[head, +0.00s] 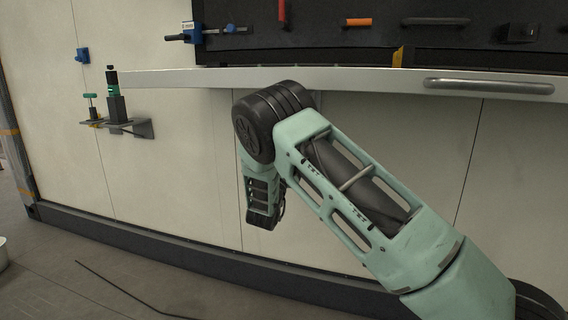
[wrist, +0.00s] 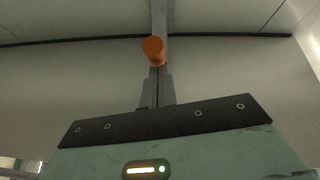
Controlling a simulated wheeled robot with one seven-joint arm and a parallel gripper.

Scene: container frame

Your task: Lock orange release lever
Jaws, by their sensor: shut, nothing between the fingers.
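The orange release lever (wrist: 153,48) shows in the wrist view as a short, rounded orange end at upper centre, in front of a grey vertical bar. My gripper (wrist: 155,72) points up at it, with its narrow grey fingers together and empty. The fingertips appear just below the orange end in the picture; I cannot tell whether they touch it. In the head view my arm bends down at the centre, and the fingers cannot be made out. I cannot make out the lever there with certainty; a small orange-yellow piece (head: 398,57) stands at the shelf's back edge.
A pale shelf (head: 300,79) with a grey bar handle (head: 488,86) crosses above my arm. Tools hang on the dark board behind it, including an orange-handled one (head: 357,22). A small wall bracket (head: 140,128) holds green-and-black tools at left. The floor at lower left is mostly clear.

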